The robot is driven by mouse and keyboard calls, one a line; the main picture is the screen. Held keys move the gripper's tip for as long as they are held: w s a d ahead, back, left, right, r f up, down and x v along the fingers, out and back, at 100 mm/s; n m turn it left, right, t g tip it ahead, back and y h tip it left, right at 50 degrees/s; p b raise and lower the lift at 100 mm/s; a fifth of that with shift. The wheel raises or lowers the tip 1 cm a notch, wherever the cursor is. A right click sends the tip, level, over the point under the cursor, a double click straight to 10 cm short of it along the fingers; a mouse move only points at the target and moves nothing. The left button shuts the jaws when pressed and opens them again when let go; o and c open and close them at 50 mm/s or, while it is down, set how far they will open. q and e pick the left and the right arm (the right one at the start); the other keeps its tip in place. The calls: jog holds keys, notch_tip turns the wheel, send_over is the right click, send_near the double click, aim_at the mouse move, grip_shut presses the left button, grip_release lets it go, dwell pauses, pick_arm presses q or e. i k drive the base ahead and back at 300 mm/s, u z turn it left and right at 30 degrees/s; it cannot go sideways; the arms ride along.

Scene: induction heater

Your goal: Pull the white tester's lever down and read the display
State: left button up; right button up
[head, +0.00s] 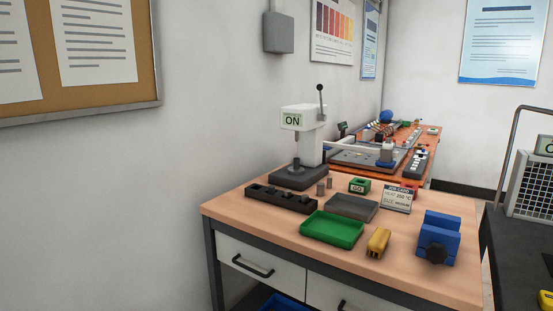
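The white tester (309,140) stands on a dark base at the back left of the wooden bench. Its lever (321,98) is upright on the right side of its head, with a dark knob at the top. The display (292,121) on the head's front reads "ON". A thin dark plunger reaches down from the head towards the base; I cannot tell whether anything sits under it. Neither of my grippers is in view.
On the bench (440,283) are a black slotted rack (281,198), small grey cylinders (321,188), a green tray (332,229), a grey tray (352,206), a yellow object (378,242), a job card (398,198), a green "GO" block (359,186) and a blue vise (438,238).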

aim_at(321, 116)
jog(key=k, duration=1.3)
jog(key=z, duration=0.7)
jog(key=i, duration=1.95)
jog(key=u, duration=0.8)
